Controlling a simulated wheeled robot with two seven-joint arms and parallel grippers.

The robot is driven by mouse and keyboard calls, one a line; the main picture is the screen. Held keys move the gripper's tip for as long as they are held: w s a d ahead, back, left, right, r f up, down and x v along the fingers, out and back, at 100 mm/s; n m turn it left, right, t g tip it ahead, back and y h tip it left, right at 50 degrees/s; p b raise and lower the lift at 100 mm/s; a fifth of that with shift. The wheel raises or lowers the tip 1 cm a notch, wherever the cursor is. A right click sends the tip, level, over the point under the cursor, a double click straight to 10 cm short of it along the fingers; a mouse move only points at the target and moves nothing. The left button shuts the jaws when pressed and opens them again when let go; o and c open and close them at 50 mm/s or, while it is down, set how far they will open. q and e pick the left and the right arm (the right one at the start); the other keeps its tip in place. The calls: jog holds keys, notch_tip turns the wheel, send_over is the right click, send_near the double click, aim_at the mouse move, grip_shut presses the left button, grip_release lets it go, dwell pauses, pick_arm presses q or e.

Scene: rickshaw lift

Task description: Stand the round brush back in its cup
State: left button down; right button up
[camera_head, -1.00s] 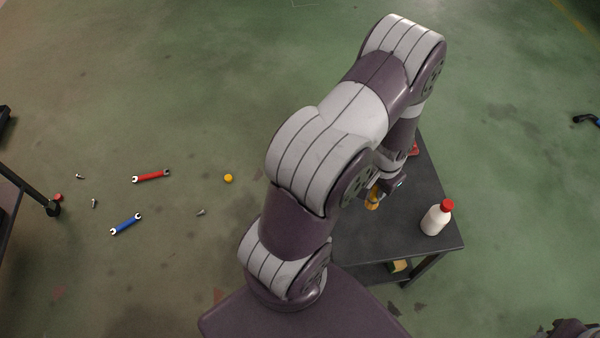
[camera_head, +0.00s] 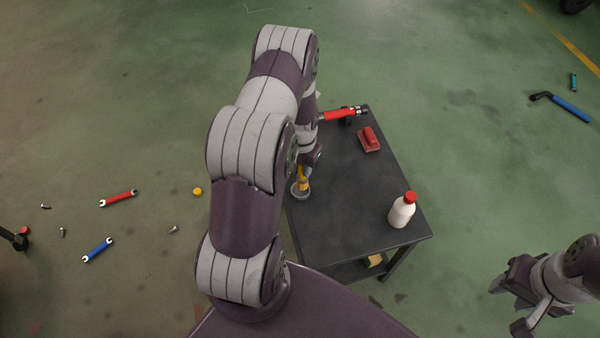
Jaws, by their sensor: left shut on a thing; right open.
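The round brush (camera_head: 301,176) shows as a yellow handle below my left gripper (camera_head: 308,164). The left gripper is shut on it, near the left edge of the black table. A round grey rim (camera_head: 300,191) shows around the lower end of the yellow part. I cannot tell whether this is the cup or the brush's own head, nor whether the brush is inside the cup or above it. My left arm covers part of this area. My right gripper (camera_head: 513,306) is open and empty at the lower right, off the table.
The black table (camera_head: 340,215) carries a white bottle with a red cap (camera_head: 402,211), a red block-like tool (camera_head: 369,139) and a red-and-black tool (camera_head: 343,114). A yellow item (camera_head: 375,260) lies on the lower shelf. Wrenches, bolts and a yellow cap (camera_head: 197,191) lie on the floor.

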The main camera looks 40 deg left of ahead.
aim_at(300, 173)
pick_arm(q)
jog(key=shift+w+a+f, duration=0.1)
jog(key=shift+a+f, duration=0.15)
jog(key=shift+a, duration=0.1)
jog(key=shift+f, duration=2)
jog(key=shift+f, duration=0.1)
jog(key=c, duration=0.9)
grip_release()
jog(key=shift+o, duration=0.2)
notch_tip(300, 173, up, 12)
jog(key=shift+f+p, duration=0.1)
jog(key=shift+p, duration=0.25)
jog(key=s+d+r, duration=0.5)
jog(key=d+r, duration=0.2)
jog(key=d, duration=0.1)
jog(key=s+d+r+m+t, duration=0.1)
jog(key=s+d+r, duration=0.5)
jog(key=d+r, duration=0.2)
jog(key=shift+s+d+r, duration=0.2)
jog(key=shift+s+r, duration=0.05)
